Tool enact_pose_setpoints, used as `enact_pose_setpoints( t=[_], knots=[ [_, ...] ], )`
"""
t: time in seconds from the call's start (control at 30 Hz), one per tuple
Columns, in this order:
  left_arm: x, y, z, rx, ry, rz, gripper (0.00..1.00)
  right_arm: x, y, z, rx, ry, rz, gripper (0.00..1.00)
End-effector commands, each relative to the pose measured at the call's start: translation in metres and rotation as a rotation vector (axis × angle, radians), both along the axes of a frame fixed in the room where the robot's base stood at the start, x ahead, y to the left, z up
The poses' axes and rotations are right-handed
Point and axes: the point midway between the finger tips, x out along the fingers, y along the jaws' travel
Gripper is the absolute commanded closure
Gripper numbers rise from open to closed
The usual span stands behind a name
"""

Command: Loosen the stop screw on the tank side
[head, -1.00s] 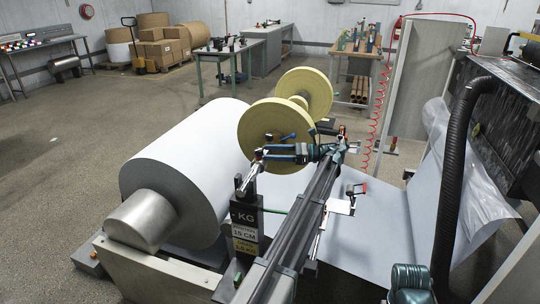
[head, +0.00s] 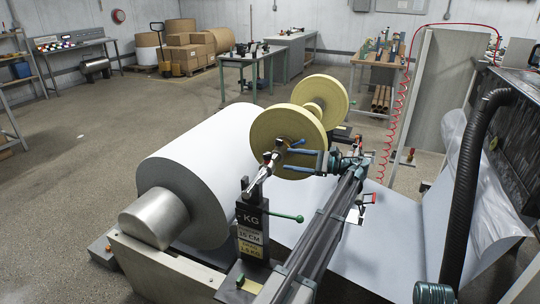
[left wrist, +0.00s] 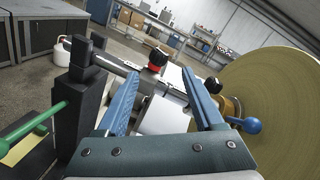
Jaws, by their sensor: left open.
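A black knob with a red collar (left wrist: 157,58) sits on a silver shaft beside the large yellow roll (left wrist: 285,95). It looks like the stop screw; which side is the tank side I cannot tell. In the head view this knob (head: 268,157) is small, left of my left gripper (head: 287,161). My left gripper is open and empty, its blue fingers well apart. In the left wrist view the knob shows beyond the gripper (left wrist: 162,80), between the fingertips and apart from them. My right gripper is not in view.
A blue ball lever (left wrist: 252,125) stands close outside the right finger. A black post (head: 250,228) with a green-knobbed lever (head: 298,218) stands on the near side. A big white paper roll (head: 200,170) lies left. A black hose (head: 466,190) hangs right.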

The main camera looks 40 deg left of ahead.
Motion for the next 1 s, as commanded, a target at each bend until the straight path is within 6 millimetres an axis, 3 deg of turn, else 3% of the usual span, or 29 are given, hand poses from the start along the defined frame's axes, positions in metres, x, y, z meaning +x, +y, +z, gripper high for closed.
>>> enact_pose_setpoints(
  t=[0.03, 0.5, 0.8, 1.0],
  knots=[
    [-0.011, 0.0, 0.0, 0.043, -0.112, -0.032, 0.31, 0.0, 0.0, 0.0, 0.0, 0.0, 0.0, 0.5],
    [-0.043, 0.0, 0.0, 0.292, -1.342, -0.29, 0.31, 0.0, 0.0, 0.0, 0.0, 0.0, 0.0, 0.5],
    [-0.06, -0.01, -0.001, 0.254, -2.134, -0.314, 0.31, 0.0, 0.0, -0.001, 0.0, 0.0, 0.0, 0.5],
    [-0.066, -0.017, -0.001, 0.191, -2.485, -0.264, 0.31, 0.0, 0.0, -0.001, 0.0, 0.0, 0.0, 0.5]
  ],
)
